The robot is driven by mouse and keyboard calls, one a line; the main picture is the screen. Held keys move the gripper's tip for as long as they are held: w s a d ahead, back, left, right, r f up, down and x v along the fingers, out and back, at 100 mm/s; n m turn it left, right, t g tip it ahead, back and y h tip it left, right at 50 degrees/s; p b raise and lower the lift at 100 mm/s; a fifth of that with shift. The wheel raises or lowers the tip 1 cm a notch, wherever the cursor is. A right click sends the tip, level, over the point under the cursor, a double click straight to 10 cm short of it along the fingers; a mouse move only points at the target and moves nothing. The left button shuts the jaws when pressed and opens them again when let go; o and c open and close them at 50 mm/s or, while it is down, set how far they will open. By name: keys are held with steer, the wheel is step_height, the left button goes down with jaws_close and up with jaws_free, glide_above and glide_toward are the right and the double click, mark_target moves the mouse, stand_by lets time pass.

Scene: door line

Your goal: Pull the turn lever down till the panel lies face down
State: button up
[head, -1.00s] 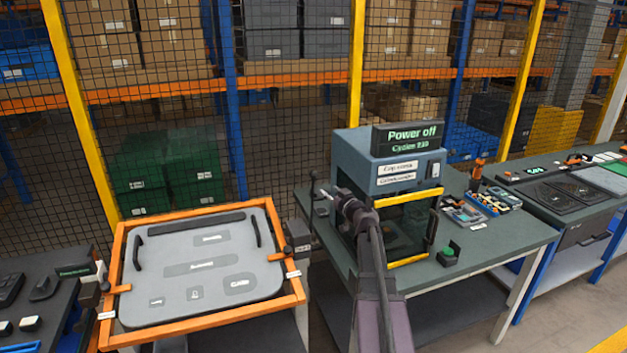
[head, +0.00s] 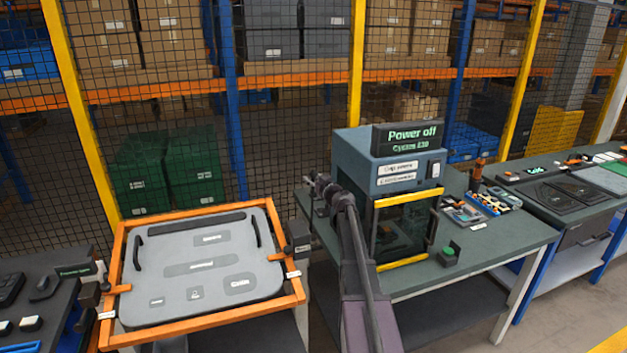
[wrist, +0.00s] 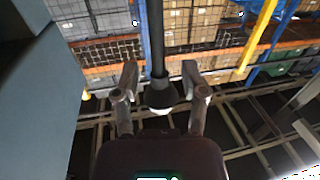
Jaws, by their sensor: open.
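The panel (head: 205,255) is a grey board with labels and dark handles on its upper surface. It lies nearly flat in an orange frame (head: 235,325) at the left. A dark rod with a rounded knob (wrist: 160,96), seemingly the turn lever, shows in the wrist view. Its shaft runs from the top edge to the knob. My gripper (wrist: 160,72) is open, with a finger on each side of the rod; contact is not visible. In the head view my gripper (head: 318,185) is beside the blue-grey machine, and mostly hides the lever.
The "Power off" machine (head: 405,160) stands close to the right of my arm on a green-topped bench (head: 490,250). In the wrist view its wall (wrist: 35,100) fills the left side. Mesh fencing and shelves stand behind. A dark bench (head: 40,290) is at far left.

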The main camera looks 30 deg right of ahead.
jaws_close()
steer(key=shift+w, duration=0.1)
steer(key=shift+w+f, duration=0.15)
steer(key=shift+s+d, duration=0.1)
steer(key=shift+s, duration=0.25)
stand_by(0.9)
